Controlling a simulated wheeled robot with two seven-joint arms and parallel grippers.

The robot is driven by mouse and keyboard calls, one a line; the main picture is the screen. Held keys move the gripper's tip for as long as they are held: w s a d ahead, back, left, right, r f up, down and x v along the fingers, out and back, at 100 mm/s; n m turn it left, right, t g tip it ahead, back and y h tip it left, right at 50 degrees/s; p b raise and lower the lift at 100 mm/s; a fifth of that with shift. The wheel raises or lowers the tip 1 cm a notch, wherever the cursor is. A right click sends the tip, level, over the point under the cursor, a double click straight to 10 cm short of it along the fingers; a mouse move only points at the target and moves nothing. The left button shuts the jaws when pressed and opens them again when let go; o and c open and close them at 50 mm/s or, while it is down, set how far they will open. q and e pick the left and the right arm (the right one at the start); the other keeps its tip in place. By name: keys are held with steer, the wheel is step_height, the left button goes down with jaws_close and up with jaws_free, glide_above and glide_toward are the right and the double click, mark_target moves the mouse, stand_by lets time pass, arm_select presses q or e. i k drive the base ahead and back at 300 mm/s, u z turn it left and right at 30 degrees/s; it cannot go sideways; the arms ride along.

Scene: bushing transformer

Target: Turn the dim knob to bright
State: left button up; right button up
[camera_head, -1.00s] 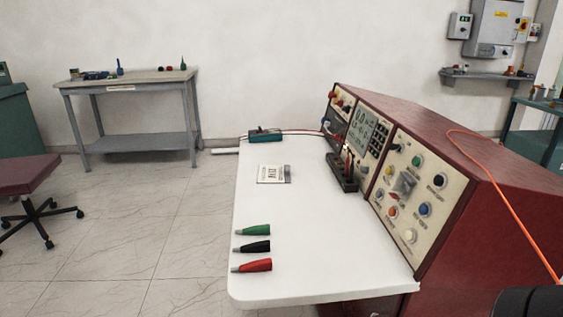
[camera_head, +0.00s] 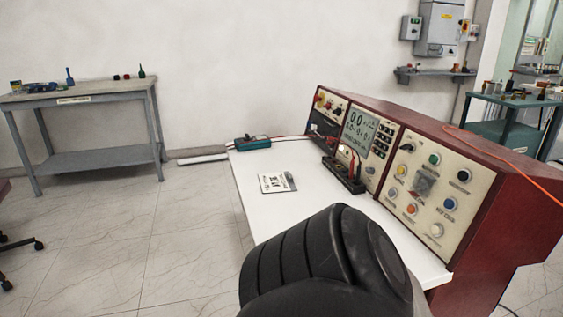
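The test console's right panel (camera_head: 438,192) faces the white table. It carries several round knobs and buttons, among them a black knob (camera_head: 464,175) at its upper right, a black switch (camera_head: 407,147) at its upper left, a green button (camera_head: 434,159) and a blue button (camera_head: 450,204). The labels are too small to read, so I cannot tell which one is the dim knob or how it is set. A thick black link of my own arm fills the lower middle, in front of the table. Neither gripper shows.
The white table (camera_head: 262,205) holds a small labelled plate (camera_head: 273,183), a teal device (camera_head: 252,142) and a black socket strip (camera_head: 343,175) beside the console. An orange cable (camera_head: 500,157) lies over the console's red top. My arm link hides the table's near part.

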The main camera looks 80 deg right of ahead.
mark_target(371, 170)
steer(key=i, duration=0.15)
steer(key=z, duration=1.65)
